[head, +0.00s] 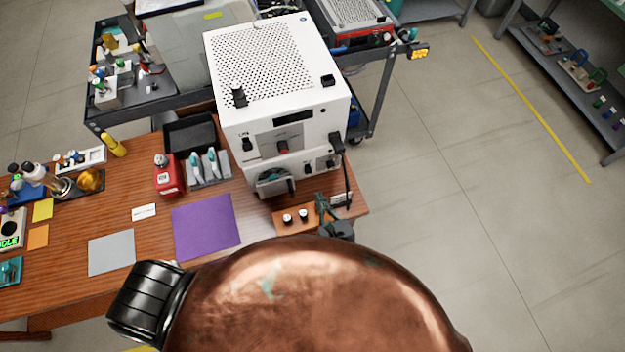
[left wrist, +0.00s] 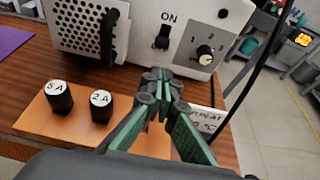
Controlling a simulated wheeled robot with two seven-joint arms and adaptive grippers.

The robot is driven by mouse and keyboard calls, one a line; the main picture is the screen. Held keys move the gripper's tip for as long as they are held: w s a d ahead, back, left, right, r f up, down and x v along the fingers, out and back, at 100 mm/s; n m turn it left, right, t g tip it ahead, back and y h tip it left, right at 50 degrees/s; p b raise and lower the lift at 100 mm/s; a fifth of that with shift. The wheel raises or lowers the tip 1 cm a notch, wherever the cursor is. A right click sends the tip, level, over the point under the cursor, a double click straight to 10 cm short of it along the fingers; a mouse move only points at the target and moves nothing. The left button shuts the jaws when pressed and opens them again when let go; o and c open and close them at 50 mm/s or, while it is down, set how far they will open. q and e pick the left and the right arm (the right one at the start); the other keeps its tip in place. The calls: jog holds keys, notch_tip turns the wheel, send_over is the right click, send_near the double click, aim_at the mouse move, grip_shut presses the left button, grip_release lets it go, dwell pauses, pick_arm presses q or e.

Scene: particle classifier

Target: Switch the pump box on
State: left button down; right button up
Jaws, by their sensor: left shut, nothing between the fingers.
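The pump box (head: 295,168) is the white lower unit on the wooden table, under a larger white box with a perforated top. Which way the toggle is thrown I cannot tell. My left gripper (head: 324,203) is shut and empty in front of the box. In the left wrist view its green-black fingertips (left wrist: 157,78) sit just below the switch, seemingly apart from it. My right gripper is not in view.
An orange block (left wrist: 40,120) with two knobs marked 5 A and 2 A lies left of my gripper. A white label card (left wrist: 207,119) is to the right. A black cable (head: 347,175) hangs down the box's right side. A purple mat (head: 205,226) lies left.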

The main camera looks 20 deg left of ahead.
aim_at(308, 171)
pick_arm(q)
jog(key=shift+a, duration=0.1)
